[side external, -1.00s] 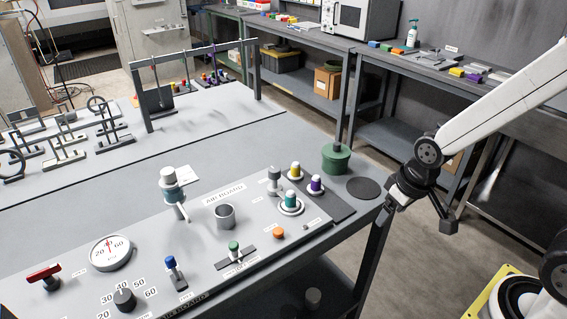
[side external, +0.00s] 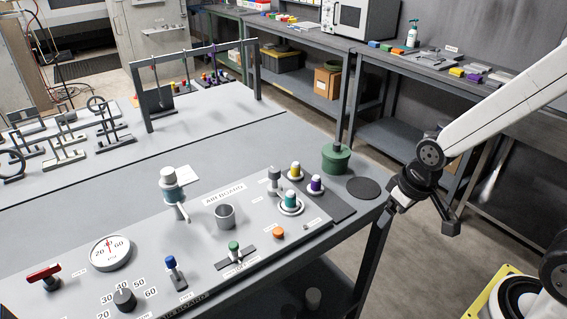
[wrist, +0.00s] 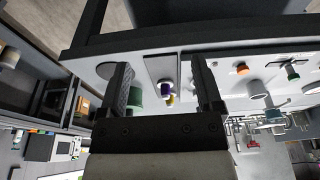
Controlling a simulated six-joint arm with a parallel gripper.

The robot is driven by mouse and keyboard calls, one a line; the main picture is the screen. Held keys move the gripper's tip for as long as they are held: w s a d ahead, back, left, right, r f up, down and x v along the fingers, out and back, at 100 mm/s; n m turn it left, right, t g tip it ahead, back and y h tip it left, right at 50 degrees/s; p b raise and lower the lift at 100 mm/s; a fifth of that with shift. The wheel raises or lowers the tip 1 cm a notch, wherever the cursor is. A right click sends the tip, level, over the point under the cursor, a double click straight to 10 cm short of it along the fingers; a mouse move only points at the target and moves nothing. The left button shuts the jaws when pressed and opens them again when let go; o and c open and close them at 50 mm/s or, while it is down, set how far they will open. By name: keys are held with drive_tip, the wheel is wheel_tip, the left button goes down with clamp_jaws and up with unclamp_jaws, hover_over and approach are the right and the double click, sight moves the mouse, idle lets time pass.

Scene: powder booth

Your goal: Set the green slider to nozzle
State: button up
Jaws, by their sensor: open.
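The green slider (side external: 234,247) is a small green-topped knob standing on a dark slotted plate (side external: 222,263) near the front of the air board (side external: 150,245). A label lies along the plate's front; its words are too small to read. In the wrist view the green knob (wrist: 291,72) appears at the right, near the orange button (wrist: 241,68). My gripper (side external: 422,216) hangs off the right end of the bench, apart from the board and well right of the slider. In the wrist view its two fingers (wrist: 160,80) are apart with nothing between them.
An orange button (side external: 278,232), teal knob (side external: 290,201), grey cup (side external: 224,216) and blue lever (side external: 172,267) stand around the slider. Yellow and purple knobs (side external: 316,184) and a green canister (side external: 336,157) stand at the board's right end. A tall valve (side external: 170,187) rises behind.

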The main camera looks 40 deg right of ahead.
drive_tip(key=shift+c, duration=1.2)
drive_tip(key=n+g, duration=0.3)
hover_over(233, 244)
drive_tip(key=shift+r, duration=0.45)
drive_tip(key=shift+f, duration=3.9)
